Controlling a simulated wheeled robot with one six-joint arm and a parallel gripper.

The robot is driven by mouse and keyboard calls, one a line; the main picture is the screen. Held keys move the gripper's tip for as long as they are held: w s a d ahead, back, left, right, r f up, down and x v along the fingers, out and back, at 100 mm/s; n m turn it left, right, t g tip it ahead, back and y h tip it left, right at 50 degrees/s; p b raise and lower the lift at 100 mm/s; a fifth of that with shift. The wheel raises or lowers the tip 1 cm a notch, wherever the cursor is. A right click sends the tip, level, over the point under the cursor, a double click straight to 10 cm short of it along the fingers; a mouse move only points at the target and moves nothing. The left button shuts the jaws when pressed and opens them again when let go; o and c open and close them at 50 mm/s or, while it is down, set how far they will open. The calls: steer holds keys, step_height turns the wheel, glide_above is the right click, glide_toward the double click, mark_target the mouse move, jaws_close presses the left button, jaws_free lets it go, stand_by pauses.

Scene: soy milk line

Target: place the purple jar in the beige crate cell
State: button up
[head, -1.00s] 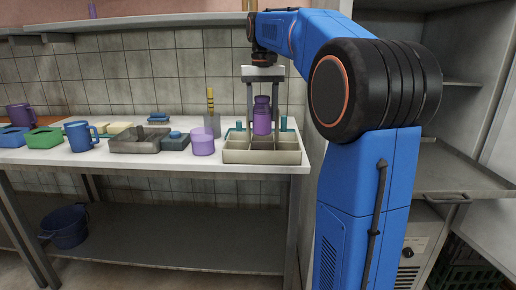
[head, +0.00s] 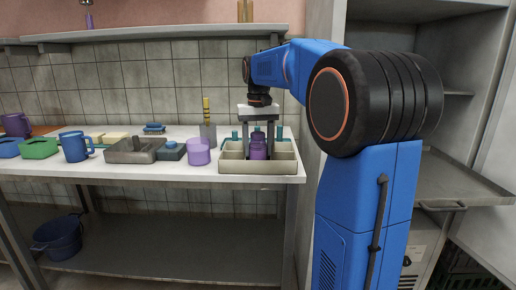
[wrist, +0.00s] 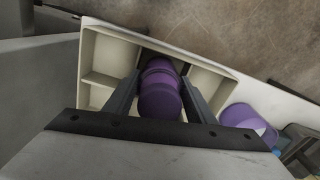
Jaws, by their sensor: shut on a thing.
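The purple jar (head: 258,148) is between the fingers of my gripper (head: 258,140), which is shut on it. The jar is upright in the head view, with its lower part hidden behind the front wall of the beige crate (head: 258,169). In the wrist view the jar (wrist: 160,88) sits over or in a middle cell of the crate (wrist: 98,55), with the fingers (wrist: 160,98) on both sides. Whether its base touches the cell floor cannot be told. Teal-topped things (head: 235,136) stand at the back of the crate. Front cells beside the jar look empty.
A light purple cup (head: 198,152) stands just left of the crate. Behind it is a grey holder (head: 208,134) with a yellow stick. A dark grey tray (head: 134,151), a blue mug (head: 74,146) and a green container (head: 39,148) stand farther left. A shelf (head: 150,32) runs above.

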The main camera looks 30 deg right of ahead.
steer(key=o, duration=1.3)
steer(key=shift+f, duration=0.1)
step_height(320, 180, up, 12)
steer(key=shift+r, duration=0.1)
steer(key=s+a+f+n+t, duration=0.1)
steer(key=s+a+f, duration=0.45)
steer(key=s, duration=0.25)
steer(key=s+a+f+n+t, duration=0.1)
steer(key=s+a+f+t, duration=0.1)
steer(key=s+a+f, duration=0.5)
steer(key=s+a+f+n, duration=0.1)
steer(key=s+f, duration=0.4)
steer(key=s+a+f+t, duration=0.1)
steer(key=s+f, duration=0.4)
steer(key=f, duration=0.1)
steer(key=s+a+f+n, duration=0.1)
steer(key=s+f, duration=0.4)
steer(key=shift+a+f+n+t, duration=0.1)
steer(key=shift+f+n+t, duration=0.2)
steer(key=shift+f+t, duration=0.1)
